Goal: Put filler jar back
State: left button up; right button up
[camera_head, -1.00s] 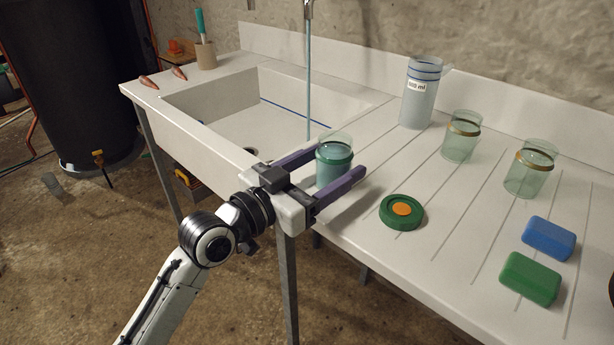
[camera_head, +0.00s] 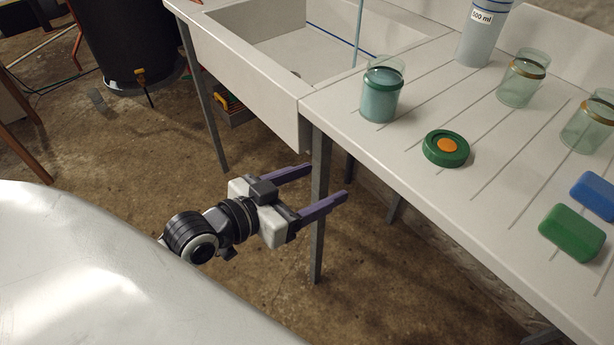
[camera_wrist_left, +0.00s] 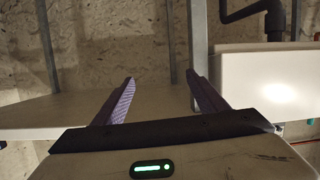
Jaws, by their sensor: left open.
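A green lid with an orange centre (camera_head: 446,148) lies on the counter to the jar's right. My left gripper (camera_head: 328,182) is open and empty. It is in front of the counter's edge, clear of the jar, with a table leg behind its fingers. In the left wrist view its two purple fingers (camera_wrist_left: 160,78) are spread with nothing between them. I do not see my right gripper.
A tall 500 ml measuring vessel (camera_head: 482,38) stands at the back. Two clear jars with gold bands (camera_head: 522,80) (camera_head: 590,125) stand to the right. Green (camera_head: 572,233) and blue (camera_head: 597,194) blocks lie at the right front. The sink (camera_head: 262,58) is at the left.

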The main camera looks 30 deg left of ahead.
pick_arm(q)
jog(key=s+d+f+g+y, duration=0.1)
jog(key=s+d+f+g, duration=0.1)
jog(key=s+f, duration=0.4)
jog(key=s+d+f+g, duration=0.3)
jog(key=s+f, duration=0.4)
jog(key=f, duration=0.8)
jog(key=shift+d+y, duration=0.4)
jog(key=shift+c, duration=0.3)
